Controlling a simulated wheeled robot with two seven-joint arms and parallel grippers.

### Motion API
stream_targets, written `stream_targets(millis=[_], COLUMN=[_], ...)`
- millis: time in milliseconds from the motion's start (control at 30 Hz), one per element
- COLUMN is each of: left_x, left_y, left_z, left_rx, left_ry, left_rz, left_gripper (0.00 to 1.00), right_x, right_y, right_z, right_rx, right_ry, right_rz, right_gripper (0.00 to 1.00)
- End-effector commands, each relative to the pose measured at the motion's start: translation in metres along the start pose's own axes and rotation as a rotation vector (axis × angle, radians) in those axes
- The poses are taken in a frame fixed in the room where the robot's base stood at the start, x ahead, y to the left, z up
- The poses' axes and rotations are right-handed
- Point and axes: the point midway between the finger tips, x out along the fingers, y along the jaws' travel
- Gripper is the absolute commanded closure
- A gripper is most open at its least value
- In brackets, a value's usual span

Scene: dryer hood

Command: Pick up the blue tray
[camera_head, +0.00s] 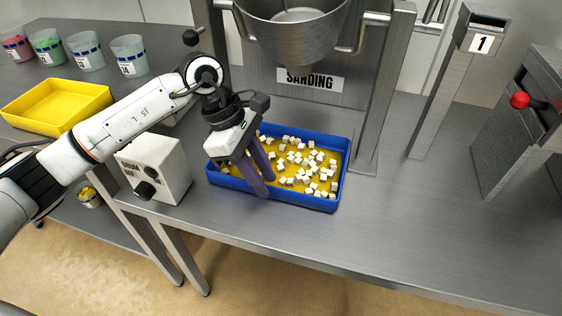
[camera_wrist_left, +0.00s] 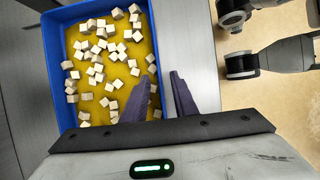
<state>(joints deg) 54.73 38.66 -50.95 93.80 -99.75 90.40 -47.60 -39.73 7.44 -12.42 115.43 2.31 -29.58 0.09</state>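The blue tray (camera_head: 343,185) sits on the metal table below the hopper, with many small pale cubes on its yellow bottom. In the left wrist view the tray (camera_wrist_left: 56,60) fills the upper left. My left gripper (camera_head: 267,187) is at the tray's near long wall, its fingers apart. In the left wrist view the gripper (camera_wrist_left: 160,77) has one finger over the inside of the tray and one outside it, with the wall between them. I cannot tell whether either finger touches the wall. My right gripper is not in view.
A white control box (camera_head: 153,168) stands close left of the tray. A steel hopper (camera_head: 296,30) hangs above and behind it, with a post (camera_head: 383,100) at right. A yellow tray (camera_head: 58,105) and several cups are at left.

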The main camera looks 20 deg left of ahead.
Motion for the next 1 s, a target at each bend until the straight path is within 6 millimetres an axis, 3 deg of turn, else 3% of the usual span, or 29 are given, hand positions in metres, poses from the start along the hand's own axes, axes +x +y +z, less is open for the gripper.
stream_targets(millis=[133,367,567,1000], left_x=[0.023,0.027,0.026,0.026], left_y=[-0.001,0.0,0.0,0.0], left_z=[0.0,-0.001,-0.001,-0.001], left_rx=[-0.001,-0.001,-0.001,-0.001], left_ry=[-0.001,-0.001,-0.001,-0.001], left_rz=[-0.002,0.001,0.001,0.001], left_gripper=[0.74,0.74,1.0,1.0], right_x=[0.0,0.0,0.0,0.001], right_y=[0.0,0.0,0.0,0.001], right_z=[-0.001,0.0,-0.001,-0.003], right_rx=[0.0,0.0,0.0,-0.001], right_ry=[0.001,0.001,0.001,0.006], right_rz=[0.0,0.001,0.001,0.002], right_gripper=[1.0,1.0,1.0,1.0])
